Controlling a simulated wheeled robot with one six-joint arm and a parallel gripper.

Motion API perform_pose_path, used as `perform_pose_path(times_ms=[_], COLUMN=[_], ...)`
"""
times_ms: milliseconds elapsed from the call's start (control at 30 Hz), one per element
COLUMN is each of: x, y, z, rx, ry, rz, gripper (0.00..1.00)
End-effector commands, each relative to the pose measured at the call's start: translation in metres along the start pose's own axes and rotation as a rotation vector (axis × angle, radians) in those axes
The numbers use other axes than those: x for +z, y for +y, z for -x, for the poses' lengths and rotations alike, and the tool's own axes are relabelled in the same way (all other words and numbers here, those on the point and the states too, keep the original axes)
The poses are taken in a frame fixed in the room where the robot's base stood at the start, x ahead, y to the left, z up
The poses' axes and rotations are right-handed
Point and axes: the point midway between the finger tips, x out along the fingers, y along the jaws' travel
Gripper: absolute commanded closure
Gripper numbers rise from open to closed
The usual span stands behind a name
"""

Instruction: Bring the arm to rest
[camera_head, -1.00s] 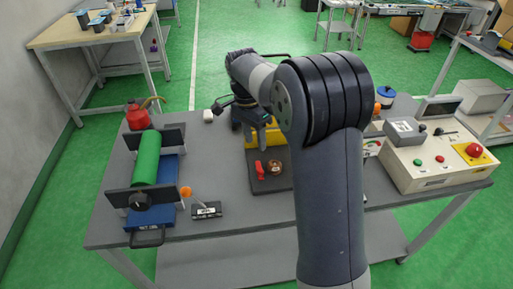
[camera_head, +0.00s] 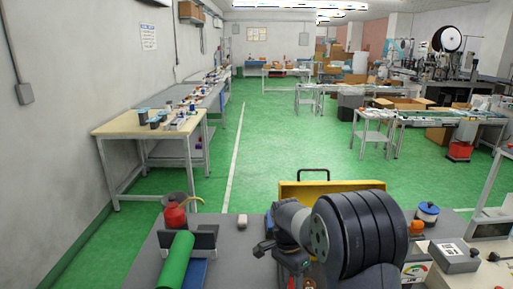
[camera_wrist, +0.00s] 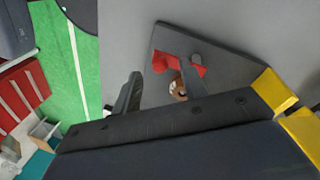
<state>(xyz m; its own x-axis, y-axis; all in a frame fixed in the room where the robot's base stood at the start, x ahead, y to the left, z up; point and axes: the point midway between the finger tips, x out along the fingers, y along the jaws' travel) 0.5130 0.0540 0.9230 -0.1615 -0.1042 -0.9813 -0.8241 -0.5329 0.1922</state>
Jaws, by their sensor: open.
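My arm (camera_head: 360,232) is bent over the grey bench in the head view, its large dark joint at the lower right and its lower part cut off. My gripper (camera_head: 279,256) points down at the left end of the forearm, partly hidden by my own links. In the wrist view its two dark fingers (camera_wrist: 162,82) are apart, with nothing between them held. Below them lies a dark plate (camera_wrist: 225,72) bearing a red part (camera_wrist: 168,61) and a small brown round part (camera_wrist: 178,88). How high the fingers are above the plate I cannot tell.
A yellow box (camera_head: 330,187) with a black handle stands behind my arm. A green roll (camera_head: 176,262) and a red can (camera_head: 175,215) are at left. A blue-lidded container (camera_head: 427,212) and a grey control box (camera_head: 455,255) are at right.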

Motion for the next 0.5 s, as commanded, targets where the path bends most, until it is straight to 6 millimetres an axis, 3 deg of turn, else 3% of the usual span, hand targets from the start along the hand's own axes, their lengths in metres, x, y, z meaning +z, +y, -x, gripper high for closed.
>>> perform_pose_path(times_ms=[200, 500], x=[0.0, -0.001], y=[0.0, 0.0], z=[-0.019, -0.02], rx=[0.001, 0.0], ry=[0.0, 0.003], rz=[0.0, 0.011], gripper=[0.59, 0.59])
